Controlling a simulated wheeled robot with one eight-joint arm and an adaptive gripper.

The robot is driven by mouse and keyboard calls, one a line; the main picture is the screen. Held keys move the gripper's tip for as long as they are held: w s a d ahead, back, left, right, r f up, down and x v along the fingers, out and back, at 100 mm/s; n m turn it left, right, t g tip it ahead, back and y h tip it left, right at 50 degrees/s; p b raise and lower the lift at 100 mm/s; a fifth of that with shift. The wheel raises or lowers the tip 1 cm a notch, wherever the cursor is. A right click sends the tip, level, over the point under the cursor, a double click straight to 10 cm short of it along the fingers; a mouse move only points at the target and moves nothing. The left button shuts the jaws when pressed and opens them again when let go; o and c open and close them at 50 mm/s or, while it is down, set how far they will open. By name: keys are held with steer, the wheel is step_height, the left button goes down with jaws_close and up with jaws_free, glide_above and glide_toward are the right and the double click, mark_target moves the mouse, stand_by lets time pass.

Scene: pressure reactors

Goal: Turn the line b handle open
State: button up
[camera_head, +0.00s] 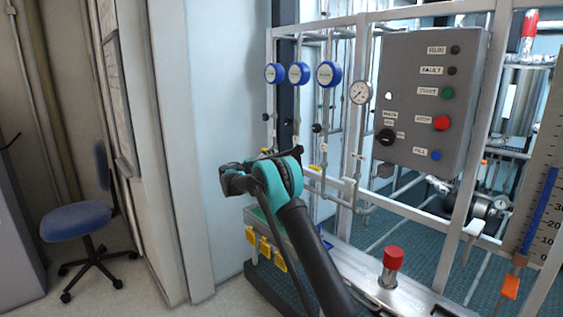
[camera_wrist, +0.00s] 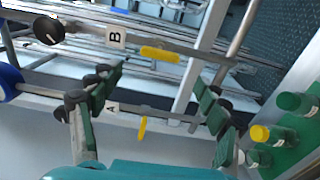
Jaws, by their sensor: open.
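In the wrist view, the line B label (camera_wrist: 116,38) is a white tag on a pipe near the top. The yellow line B handle (camera_wrist: 160,53) sits to its right and appears to lie roughly along the pipe. My gripper (camera_wrist: 160,78) is open and empty, with its green and black fingers spread wide to left and right. The line B handle shows just above the gap between the fingertips; I see no contact. In the head view my arm's teal wrist is in front of the pipe frame, and the fingers are hard to make out.
The line A label (camera_wrist: 111,107) and yellow line A handle (camera_wrist: 143,128) show between my fingers. In the head view, blue round gauges (camera_head: 328,74) and a grey control box (camera_head: 425,105) are on the frame.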

steer(key=shift+v, duration=1.4)
